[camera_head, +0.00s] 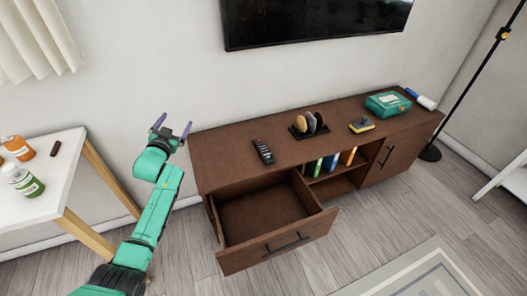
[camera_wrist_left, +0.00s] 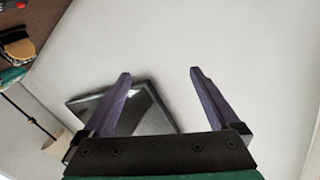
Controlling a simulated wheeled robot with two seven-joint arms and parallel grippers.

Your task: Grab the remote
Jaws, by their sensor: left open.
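The black remote (camera_head: 263,151) lies on top of the brown cabinet, near its left end, in the head view. My left gripper (camera_head: 172,126) is open and empty, to the left of the cabinet and apart from the remote. In the left wrist view its two purple fingers (camera_wrist_left: 158,82) are spread, with wall and the dark screen behind them. A dark piece with a red spot at the top left corner of the wrist view may be part of the remote; I cannot tell. My right gripper is not in view.
The cabinet (camera_head: 220,153) has its left drawer (camera_head: 277,251) pulled open. A stone ornament (camera_head: 309,123), a sponge (camera_head: 361,125) and a green box (camera_head: 388,103) stand on top. A white table (camera_head: 60,187) with bottles is at left. A screen (camera_head: 315,20) hangs above.

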